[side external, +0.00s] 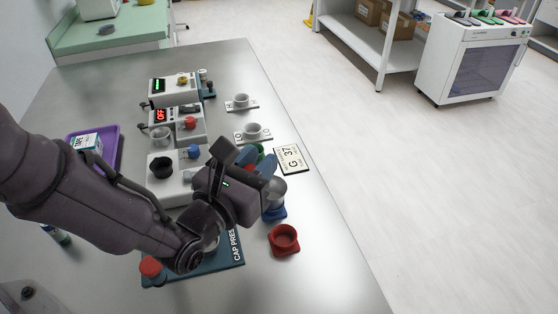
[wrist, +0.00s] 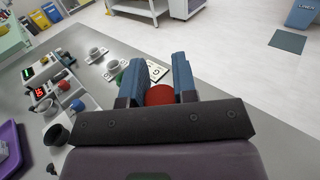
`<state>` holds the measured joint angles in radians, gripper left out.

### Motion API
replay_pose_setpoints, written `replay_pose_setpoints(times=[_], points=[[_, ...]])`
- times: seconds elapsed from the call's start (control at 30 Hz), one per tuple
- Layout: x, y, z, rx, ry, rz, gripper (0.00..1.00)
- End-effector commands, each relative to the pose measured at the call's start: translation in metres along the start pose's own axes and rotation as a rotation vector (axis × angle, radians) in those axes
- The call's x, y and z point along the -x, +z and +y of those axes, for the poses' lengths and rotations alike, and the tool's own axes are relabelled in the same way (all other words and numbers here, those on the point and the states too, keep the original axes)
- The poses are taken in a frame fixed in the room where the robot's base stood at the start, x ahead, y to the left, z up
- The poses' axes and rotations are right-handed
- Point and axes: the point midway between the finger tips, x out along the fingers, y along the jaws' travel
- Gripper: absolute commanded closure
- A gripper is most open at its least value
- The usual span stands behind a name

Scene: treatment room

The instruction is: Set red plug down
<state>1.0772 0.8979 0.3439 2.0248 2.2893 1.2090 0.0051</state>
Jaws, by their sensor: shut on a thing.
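My gripper (wrist: 160,85) is shut on the red plug (wrist: 160,94), which shows between the two blue fingers in the wrist view. A red round holder (side external: 284,240) with an open top stands on the table, nearer the camera and apart from the gripper. A blue holder (side external: 275,214) is just below the gripper, partly hidden by it.
A plate marked G 37 (side external: 291,160) lies near the table's right edge. Grey cups (side external: 252,131) stand behind it. White boxes with coloured knobs (side external: 178,124) stand further left. A purple tray (side external: 108,142) and a blue cap press board (side external: 215,260) are also on the table. A red-topped item (side external: 152,267) is at the board's left.

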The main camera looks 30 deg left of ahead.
Motion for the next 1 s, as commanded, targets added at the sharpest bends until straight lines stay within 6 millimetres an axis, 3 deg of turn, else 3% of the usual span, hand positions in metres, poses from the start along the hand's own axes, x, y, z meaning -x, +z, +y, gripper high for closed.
replay_pose_setpoints(times=[0.3, 0.43, 0.57, 0.7, 0.9, 1.0], points=[[0.008, 0.004, 0.008, 0.001, 0.012, 0.001, 0.95], [0.0, 0.003, 0.034, 0.001, 0.102, 0.001, 0.95], [-0.009, 0.001, 0.089, 0.001, 0.302, 0.002, 0.95], [-0.007, -0.004, 0.166, 0.0, 0.592, 0.003, 0.95], [0.024, -0.013, 0.265, -0.001, 1.016, 0.004, 0.95], [0.045, -0.016, 0.299, -0.002, 1.199, 0.004, 0.95]])
